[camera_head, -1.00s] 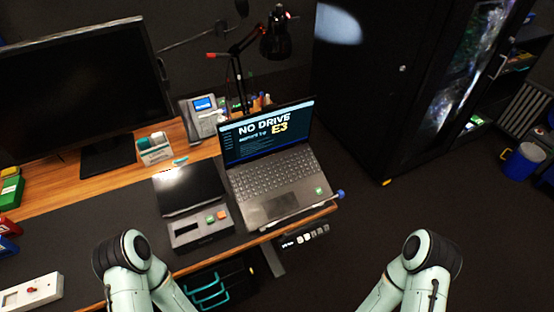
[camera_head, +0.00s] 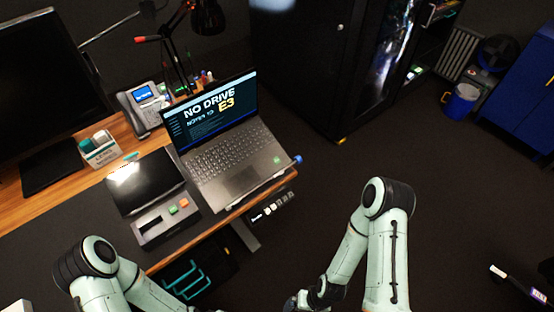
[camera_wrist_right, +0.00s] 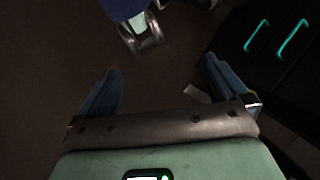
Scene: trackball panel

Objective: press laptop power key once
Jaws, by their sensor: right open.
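The open laptop (camera_head: 232,172) stands on the desk's front right part, its screen (camera_head: 212,113) lit with the words "NO DRIVE" and "E3". Its keyboard shows, but I cannot make out which key is the power key. A small green mark (camera_head: 277,160) sits at the palm rest's right. My right arm hangs in front of the desk, low and right of the laptop. In the right wrist view my right gripper (camera_wrist_right: 160,90) is open and empty, its two dark blue fingers wide apart above the floor. My left gripper is out of view; only my left arm shows.
A desk phone (camera_head: 143,108), a lamp (camera_head: 205,18) and a monitor (camera_head: 45,90) stand behind. A dark cabinet (camera_head: 305,70) stands at the back right.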

